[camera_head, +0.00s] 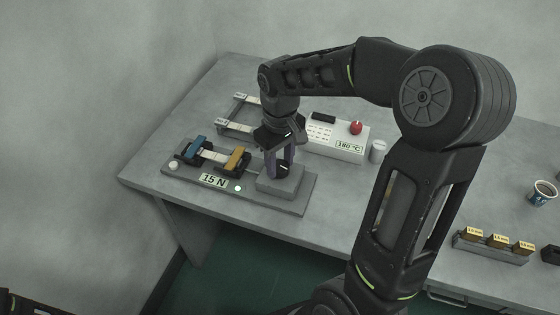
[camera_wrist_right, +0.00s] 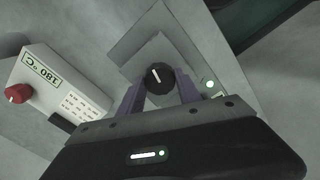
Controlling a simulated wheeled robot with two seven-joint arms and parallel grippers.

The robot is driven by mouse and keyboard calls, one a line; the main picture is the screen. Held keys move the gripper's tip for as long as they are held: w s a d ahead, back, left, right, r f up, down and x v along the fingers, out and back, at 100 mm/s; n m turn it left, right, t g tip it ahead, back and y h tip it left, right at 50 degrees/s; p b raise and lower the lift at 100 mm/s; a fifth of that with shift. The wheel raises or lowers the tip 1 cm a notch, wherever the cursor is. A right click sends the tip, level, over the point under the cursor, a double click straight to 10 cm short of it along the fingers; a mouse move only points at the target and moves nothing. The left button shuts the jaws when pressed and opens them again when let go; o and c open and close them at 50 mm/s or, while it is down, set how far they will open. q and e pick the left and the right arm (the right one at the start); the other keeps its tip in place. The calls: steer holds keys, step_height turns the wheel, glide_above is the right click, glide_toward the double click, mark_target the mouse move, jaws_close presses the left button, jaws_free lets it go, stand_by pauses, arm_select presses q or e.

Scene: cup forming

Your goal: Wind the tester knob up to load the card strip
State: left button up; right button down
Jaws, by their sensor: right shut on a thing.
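The tester (camera_head: 295,207) is a grey plate on the table with a blue clamp (camera_head: 194,147), an orange clamp (camera_head: 236,158) and a label reading 15 N. The pale card strip (camera_head: 213,155) spans between the clamps and looks about flat. My right gripper (camera_head: 280,172) points down over the grey block at the tester's right end. In the right wrist view its fingers (camera_wrist_right: 160,88) are shut on the black knob (camera_wrist_right: 159,76), which has a white pointer line. In the head view the gripper hides the knob. My left gripper is not in view.
A white heater box (camera_head: 345,146) reading 180 °C with a red knob (camera_head: 356,128) stands behind the gripper. A small white cup (camera_head: 377,151) is beside it. A rack of gold blocks (camera_head: 498,245) and a patterned cup (camera_head: 541,193) are at right. A green light (camera_head: 238,188) shows on the tester.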

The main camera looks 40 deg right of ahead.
mark_target(280, 165)
steer(key=c, duration=0.8)
jaws_free()
steer(key=shift+r, duration=3.9)
